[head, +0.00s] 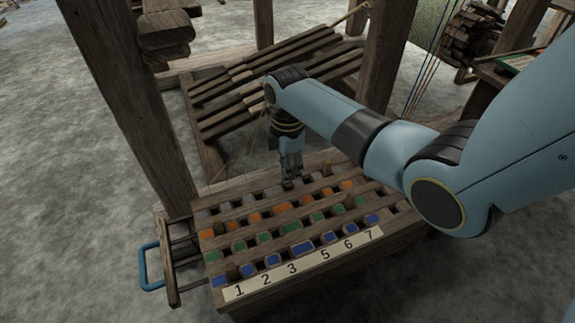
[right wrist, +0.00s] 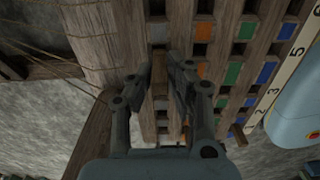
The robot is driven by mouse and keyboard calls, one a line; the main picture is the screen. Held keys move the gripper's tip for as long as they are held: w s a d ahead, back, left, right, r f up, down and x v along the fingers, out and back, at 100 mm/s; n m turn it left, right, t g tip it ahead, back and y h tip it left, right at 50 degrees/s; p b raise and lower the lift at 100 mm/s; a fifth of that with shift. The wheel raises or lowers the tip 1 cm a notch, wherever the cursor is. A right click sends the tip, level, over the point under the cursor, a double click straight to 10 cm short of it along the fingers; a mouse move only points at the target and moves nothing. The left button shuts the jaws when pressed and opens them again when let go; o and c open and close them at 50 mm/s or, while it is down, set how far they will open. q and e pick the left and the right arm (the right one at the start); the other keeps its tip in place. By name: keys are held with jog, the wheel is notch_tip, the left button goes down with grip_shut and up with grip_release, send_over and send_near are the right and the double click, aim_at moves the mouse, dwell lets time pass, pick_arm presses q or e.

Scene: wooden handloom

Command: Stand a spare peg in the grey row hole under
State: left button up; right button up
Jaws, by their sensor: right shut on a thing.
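A wooden peg board (head: 262,292) carries rows of holes with grey (head: 250,200), orange (head: 254,219), green (head: 264,238) and blue (head: 273,260) marks, and a strip numbered 1 to 7 (head: 300,265). My right gripper (head: 291,183) points down at the back of the board, over the grey row near its middle. It is shut on a peg, mostly hidden by the fingers. In the right wrist view my right gripper (right wrist: 162,85) is above the grey row edge; whether the peg is inside a hole cannot be told. My left gripper is not in view.
Other pegs stand in the board: at front left (head: 232,271), right of middle (head: 350,200) and back right (head: 327,169). Loom posts (head: 135,100) and slanted wooden slats (head: 270,75) rise behind. A blue handle (head: 150,267) sticks out at left.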

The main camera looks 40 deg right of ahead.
jog(key=shift+f+b, duration=0.55)
jog(key=shift+f, duration=0.9)
jog(key=o, duration=0.8)
notch_tip(320, 180, up, 12)
